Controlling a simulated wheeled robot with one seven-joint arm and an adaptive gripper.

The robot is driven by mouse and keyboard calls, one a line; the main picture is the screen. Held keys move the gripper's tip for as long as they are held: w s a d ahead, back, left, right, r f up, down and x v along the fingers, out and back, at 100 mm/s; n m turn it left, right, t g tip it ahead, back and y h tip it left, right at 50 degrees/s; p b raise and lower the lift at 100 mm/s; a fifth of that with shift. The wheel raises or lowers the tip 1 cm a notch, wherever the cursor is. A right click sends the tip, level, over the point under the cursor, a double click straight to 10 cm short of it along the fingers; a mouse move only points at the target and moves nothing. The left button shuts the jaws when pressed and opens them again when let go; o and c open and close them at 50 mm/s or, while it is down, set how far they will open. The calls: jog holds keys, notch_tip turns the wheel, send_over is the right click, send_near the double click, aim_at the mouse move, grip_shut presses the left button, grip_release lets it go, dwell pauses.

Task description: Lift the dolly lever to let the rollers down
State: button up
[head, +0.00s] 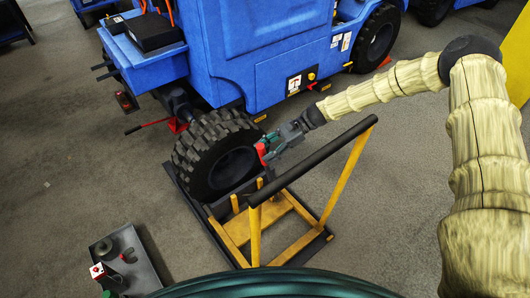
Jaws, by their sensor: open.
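The wheel dolly has a yellow frame (232,232) on a dark base, with a black push bar (312,160) on yellow uprights. A large black tire (212,150) stands at its far end, beside the blue vehicle. My gripper (265,154) is open, reached down from the right above the dolly, just right of the tire and beyond the push bar. A small red part (262,152) shows at its fingertips; I cannot tell whether it is the lever's grip or part of the gripper. The rest of the lever cannot be made out clearly. Contact cannot be told.
The blue vehicle (260,55) fills the back. A grey tray (140,262) with small items is at the lower left. The floor right of the dolly is clear. A yellow object (517,50) stands at the right edge.

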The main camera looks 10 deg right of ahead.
jog(key=v, duration=1.1)
jog(key=shift+w+r, duration=0.1)
